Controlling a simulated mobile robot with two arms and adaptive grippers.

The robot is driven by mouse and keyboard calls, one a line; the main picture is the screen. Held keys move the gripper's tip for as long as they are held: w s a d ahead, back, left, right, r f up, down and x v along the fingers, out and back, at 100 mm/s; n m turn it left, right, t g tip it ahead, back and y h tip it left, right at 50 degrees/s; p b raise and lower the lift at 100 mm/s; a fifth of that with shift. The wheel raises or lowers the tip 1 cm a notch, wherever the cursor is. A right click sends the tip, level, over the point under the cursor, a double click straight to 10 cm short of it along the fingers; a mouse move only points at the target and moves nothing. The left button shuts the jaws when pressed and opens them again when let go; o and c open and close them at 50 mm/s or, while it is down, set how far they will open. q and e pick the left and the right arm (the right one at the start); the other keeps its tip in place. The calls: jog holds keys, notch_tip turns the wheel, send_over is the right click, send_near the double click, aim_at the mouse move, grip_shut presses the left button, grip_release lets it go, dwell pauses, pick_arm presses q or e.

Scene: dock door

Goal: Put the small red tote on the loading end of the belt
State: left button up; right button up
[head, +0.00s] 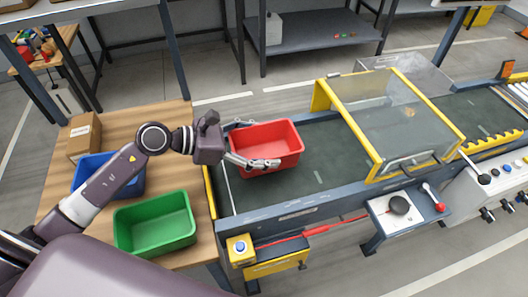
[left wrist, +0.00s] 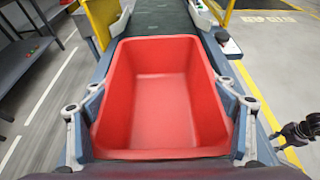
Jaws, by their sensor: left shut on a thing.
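The small red tote (head: 268,153) is upright and empty over the left end of the dark belt (head: 318,178). I cannot tell if its base touches the belt. My left gripper (head: 258,143) is shut on the tote, with fingers along its near and far sides at the left end. The left wrist view shows the red tote (left wrist: 166,95) between the two fingers, with the belt (left wrist: 163,17) beyond it.
A wooden table (head: 168,118) left of the belt holds a blue tote (head: 90,178), a green tote (head: 155,225) and a cardboard box (head: 84,136). A yellow-framed clear guard (head: 395,110) spans the belt to the right.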

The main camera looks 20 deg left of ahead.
aim_at(264, 153)
pick_arm(q)
notch_tip(264, 153, down, 3)
jog(key=shift+f, duration=0.15)
pick_arm(e)
jog(key=shift+a, duration=0.2)
jog(key=shift+a, duration=0.1)
pick_arm(q)
jog(key=shift+f, duration=0.2)
jog(key=o, duration=1.3)
jog(key=shift+c, duration=0.2)
pick_arm(e)
jog(key=shift+f, duration=0.2)
pick_arm(q)
jog(key=shift+r, duration=0.15)
jog(key=v, duration=1.2)
pick_arm(e)
jog(key=shift+d, duration=0.2)
